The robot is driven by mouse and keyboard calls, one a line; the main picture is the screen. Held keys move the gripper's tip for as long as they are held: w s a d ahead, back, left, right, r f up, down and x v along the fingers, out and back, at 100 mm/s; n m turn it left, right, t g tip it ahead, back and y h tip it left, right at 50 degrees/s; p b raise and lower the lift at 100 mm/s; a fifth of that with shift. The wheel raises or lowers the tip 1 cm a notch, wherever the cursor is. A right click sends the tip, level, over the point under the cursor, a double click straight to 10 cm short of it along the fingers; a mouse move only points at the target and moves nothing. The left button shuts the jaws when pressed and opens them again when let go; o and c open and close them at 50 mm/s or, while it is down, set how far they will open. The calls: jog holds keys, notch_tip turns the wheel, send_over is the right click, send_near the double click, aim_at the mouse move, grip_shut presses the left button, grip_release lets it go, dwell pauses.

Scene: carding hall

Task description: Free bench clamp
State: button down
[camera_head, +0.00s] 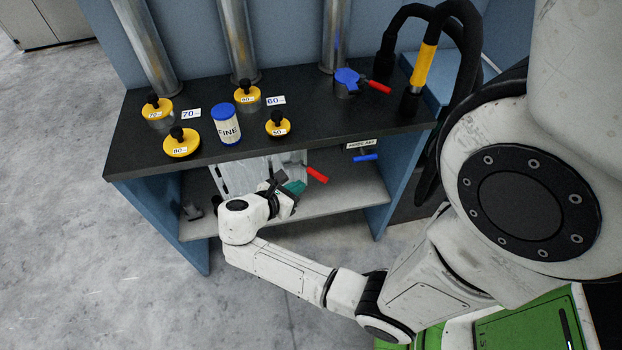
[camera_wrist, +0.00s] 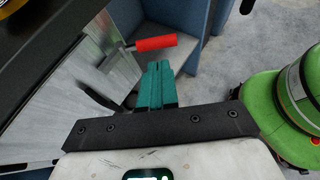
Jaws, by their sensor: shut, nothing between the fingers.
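A red handle (camera_head: 317,174) sticks out beside a grey metal panel (camera_head: 232,176) below the bench top. A blue fitting (camera_head: 347,76) with another red handle (camera_head: 376,87) sits on the bench top near the back right. I cannot tell which of these is the bench clamp. My gripper (camera_head: 296,187) is just left of and below the lower red handle, apart from it. In the wrist view its teal fingers (camera_wrist: 157,84) are together and empty, with the red handle (camera_wrist: 155,43) just beyond their tips. The lower handle's mount is partly hidden.
The dark bench top (camera_head: 320,115) overhangs the arm. It holds yellow knobbed weights (camera_head: 182,142) and a "FINE" canister (camera_head: 228,124). A blue handle (camera_head: 365,157) hangs under a label to the right. A lower shelf (camera_head: 345,197) lies below. The left floor is clear.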

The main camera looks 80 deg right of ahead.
aim_at(317, 177)
jog(key=x, duration=0.7)
jog(key=shift+d, duration=0.1)
